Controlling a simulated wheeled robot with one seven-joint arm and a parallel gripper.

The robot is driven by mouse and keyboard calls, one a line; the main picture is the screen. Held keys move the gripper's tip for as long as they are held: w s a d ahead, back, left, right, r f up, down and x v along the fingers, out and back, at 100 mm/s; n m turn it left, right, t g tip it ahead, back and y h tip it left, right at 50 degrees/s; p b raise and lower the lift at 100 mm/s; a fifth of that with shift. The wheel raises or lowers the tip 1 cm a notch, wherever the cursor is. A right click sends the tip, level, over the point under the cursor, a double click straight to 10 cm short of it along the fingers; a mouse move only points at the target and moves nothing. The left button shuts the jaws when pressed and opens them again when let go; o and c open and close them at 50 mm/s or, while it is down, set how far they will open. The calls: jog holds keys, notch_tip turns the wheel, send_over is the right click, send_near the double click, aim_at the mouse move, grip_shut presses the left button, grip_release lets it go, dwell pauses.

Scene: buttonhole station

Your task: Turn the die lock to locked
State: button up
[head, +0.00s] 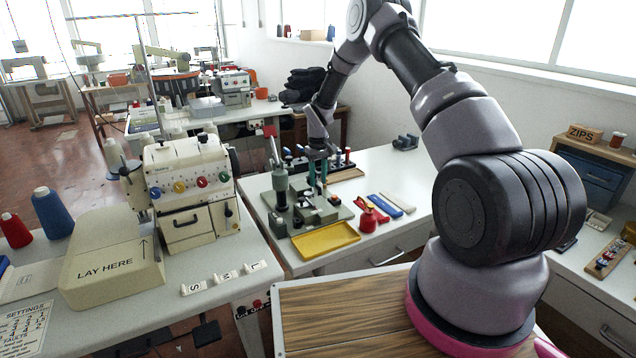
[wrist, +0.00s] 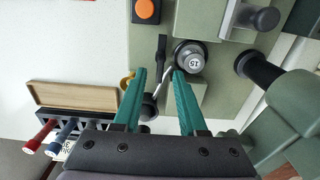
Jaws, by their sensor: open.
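The green press (head: 287,205) stands on the side table in the head view. In the wrist view its green base (wrist: 152,36) carries a round silver die (wrist: 190,57) marked 15. A short black lever (wrist: 161,48) lies just left of the die; it may be the die lock, but I cannot tell which state it is in. My gripper (wrist: 159,74) is open, with teal fingers apart and nothing seen held between them. Its tips are over the lever's lower end and the die's left side; contact cannot be told. In the head view my gripper (head: 318,178) points down over the press.
An orange button (wrist: 146,10) and a black knob (wrist: 265,18) are on the press. A rack of coloured-handled tools (wrist: 68,130) and a wooden tray (wrist: 75,96) lie left. A yellow tray (head: 326,240) and a red oil can (head: 368,220) stand in front of the press.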

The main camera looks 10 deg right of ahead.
jog(key=shift+f, duration=0.8)
grip_shut()
